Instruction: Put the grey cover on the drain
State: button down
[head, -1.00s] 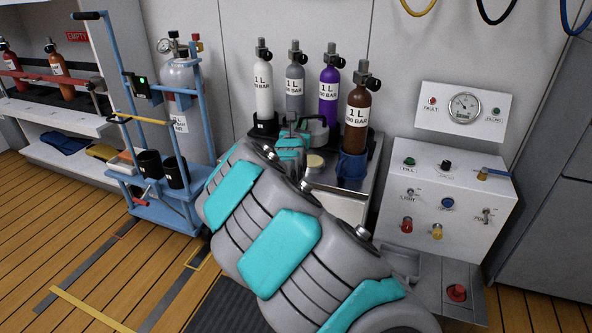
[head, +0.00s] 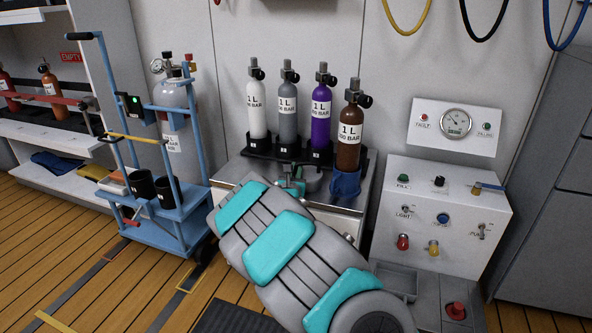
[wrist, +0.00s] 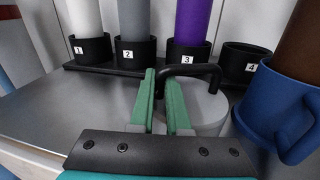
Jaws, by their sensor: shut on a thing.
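The grey cover (wrist: 210,108) is a round grey piece with a black bar handle (wrist: 192,72). My gripper (wrist: 165,90) has green fingers shut on the cover, at the handle's left end in the wrist view. In the head view the cover (head: 313,180) is partly behind my arm, low at the steel counter (head: 232,172), left of the blue cup. The drain is not visible; the cover and my arm hide that part of the counter. I cannot tell whether the cover touches the counter.
A black rack (wrist: 110,62) with numbered sockets holds white, grey and purple cylinders behind the cover; socket 4 (wrist: 248,60) is empty. The brown cylinder (head: 352,130) stands in a blue cup (wrist: 285,115) close right of the cover. The counter's left part is clear.

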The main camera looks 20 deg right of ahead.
jog(key=c, duration=0.9)
grip_release()
jog(key=shift+s+a+r, duration=0.1)
jog(key=shift+a, duration=0.05)
jog(key=v, duration=1.1)
jog(key=shift+s, duration=0.3)
